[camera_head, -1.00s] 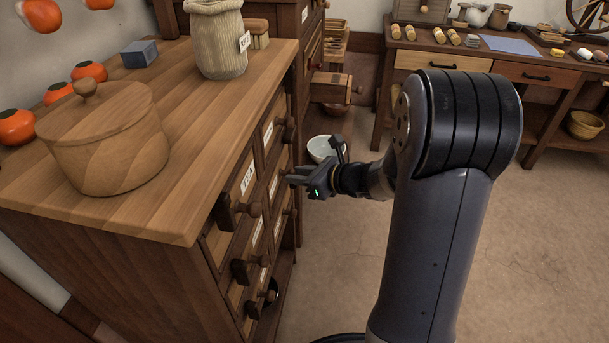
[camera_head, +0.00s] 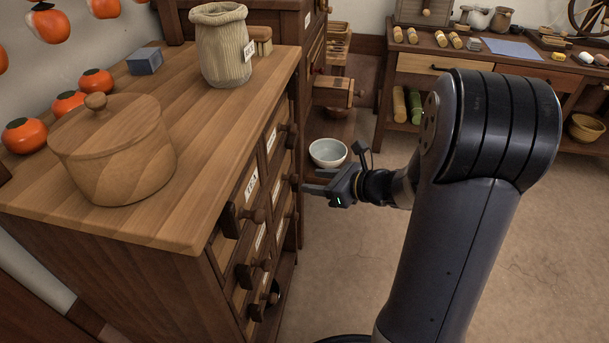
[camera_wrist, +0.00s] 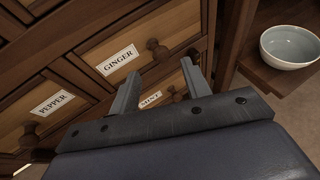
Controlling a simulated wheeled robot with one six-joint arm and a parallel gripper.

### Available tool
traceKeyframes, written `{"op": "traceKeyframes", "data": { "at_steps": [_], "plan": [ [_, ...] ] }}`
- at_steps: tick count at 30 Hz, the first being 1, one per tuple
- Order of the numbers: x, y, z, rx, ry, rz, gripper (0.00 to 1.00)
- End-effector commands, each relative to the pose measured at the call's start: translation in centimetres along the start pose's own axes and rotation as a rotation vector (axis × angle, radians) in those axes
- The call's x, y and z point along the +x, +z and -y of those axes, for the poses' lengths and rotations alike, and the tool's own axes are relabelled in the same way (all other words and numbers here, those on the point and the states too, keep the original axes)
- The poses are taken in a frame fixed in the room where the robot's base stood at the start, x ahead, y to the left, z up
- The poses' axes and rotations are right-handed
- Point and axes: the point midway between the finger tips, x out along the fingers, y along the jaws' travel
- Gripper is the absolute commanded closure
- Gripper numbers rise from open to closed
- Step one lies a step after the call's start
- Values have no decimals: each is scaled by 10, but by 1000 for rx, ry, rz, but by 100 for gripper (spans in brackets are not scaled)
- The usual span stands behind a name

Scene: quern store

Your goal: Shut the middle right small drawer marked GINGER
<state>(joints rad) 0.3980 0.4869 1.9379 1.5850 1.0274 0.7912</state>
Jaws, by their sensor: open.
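The GINGER drawer is in the wooden chest, and its pale front (camera_wrist: 132,40) with the white GINGER label (camera_wrist: 118,60) fills the upper middle of the wrist view. Its round wooden knob (camera_wrist: 157,50) is just beyond my fingers. The front looks about level with the dark frame around it; a small gap would be hard to tell. In the head view its knob (camera_head: 294,180) shows on the chest's right column. My gripper (camera_head: 311,180) is just right of that knob, open and empty. In the wrist view its two fingers (camera_wrist: 160,75) are apart with nothing between them.
The PEPPER drawer (camera_wrist: 35,128) is at lower left and the MINT drawer (camera_wrist: 150,98) is below, partly behind my fingers. A pale bowl (camera_head: 328,152) sits on a low shelf beyond my gripper. Open floor (camera_head: 340,260) lies right of the chest.

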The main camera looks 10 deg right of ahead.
Motion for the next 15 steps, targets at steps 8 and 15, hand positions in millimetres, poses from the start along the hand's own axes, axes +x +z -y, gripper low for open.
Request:
{"op": "traceKeyframes", "data": {
  "at_steps": [8,15],
  "plan": [
    [-43,2,1,-1,-2,-1,55],
    [-52,0,0,-2,1,0,55]
  ]
}}
